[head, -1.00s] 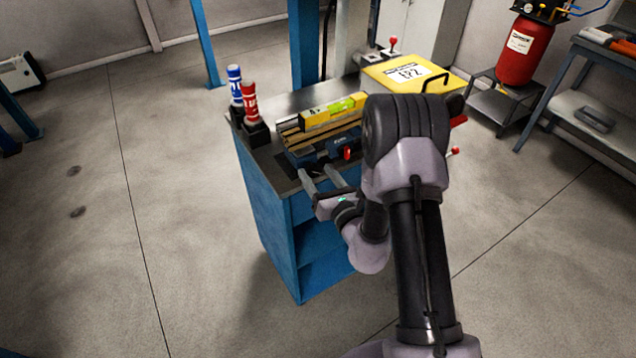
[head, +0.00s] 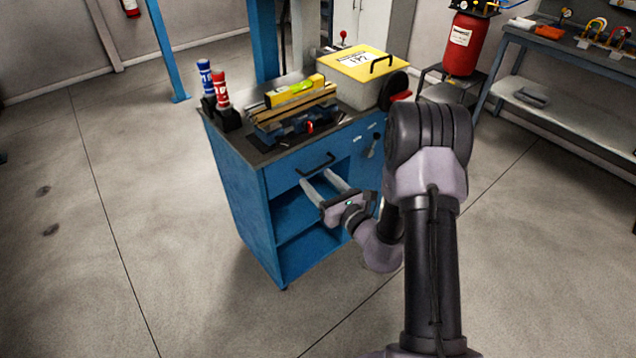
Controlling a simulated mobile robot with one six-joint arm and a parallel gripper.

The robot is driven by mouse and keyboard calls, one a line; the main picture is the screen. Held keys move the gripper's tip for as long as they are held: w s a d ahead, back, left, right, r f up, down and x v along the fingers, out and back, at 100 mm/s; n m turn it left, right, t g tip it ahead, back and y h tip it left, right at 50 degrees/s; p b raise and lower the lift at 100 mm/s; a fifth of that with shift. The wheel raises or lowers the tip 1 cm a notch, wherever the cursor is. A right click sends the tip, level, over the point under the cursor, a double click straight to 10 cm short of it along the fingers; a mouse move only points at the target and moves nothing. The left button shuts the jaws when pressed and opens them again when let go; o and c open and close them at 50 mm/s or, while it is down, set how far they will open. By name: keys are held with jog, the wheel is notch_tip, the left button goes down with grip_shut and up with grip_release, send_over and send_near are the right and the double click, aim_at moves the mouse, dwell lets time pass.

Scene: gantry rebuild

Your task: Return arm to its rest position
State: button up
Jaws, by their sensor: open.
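My gripper (head: 319,179) is open, its two pale fingers spread apart with nothing between them. It points at the front of the blue cabinet (head: 233,200), close to the black drawer handle (head: 316,164). Whether the fingertips touch the cabinet cannot be told. My arm is bent, with its elbow raised on the right of the head view, and it hides part of the cabinet's right side.
On the cabinet top are a yellow level (head: 294,92), a blue and a red bottle (head: 221,92), and a yellow-lidded box (head: 362,94). A red tank (head: 463,45) and a workbench (head: 560,105) stand at the back right. The floor at left is clear.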

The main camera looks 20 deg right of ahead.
jog(key=shift+w, duration=0.1)
jog(key=s+a+r+n+g+y, duration=0.4)
jog(key=a+r+n+y, duration=0.35)
jog(key=a+r, duration=0.4)
jog(key=s+a+r+n+g+y, duration=0.1)
jog(key=s+a+r+n+g, duration=0.4)
jog(key=s+a+n+g, duration=0.65)
jog(key=s+d+n+h, duration=0.4)
jog(key=s+n+h, duration=0.2)
jog(key=s, duration=0.8)
jog(key=s+d+r+n+t+h, duration=0.1)
jog(key=d+n+t+h, duration=0.3)
jog(key=d, duration=0.5)
jog(key=shift+s+r+n+h, duration=0.15)
jog(key=shift+s+n+h, duration=0.15)
jog(key=shift+s+h, duration=0.45)
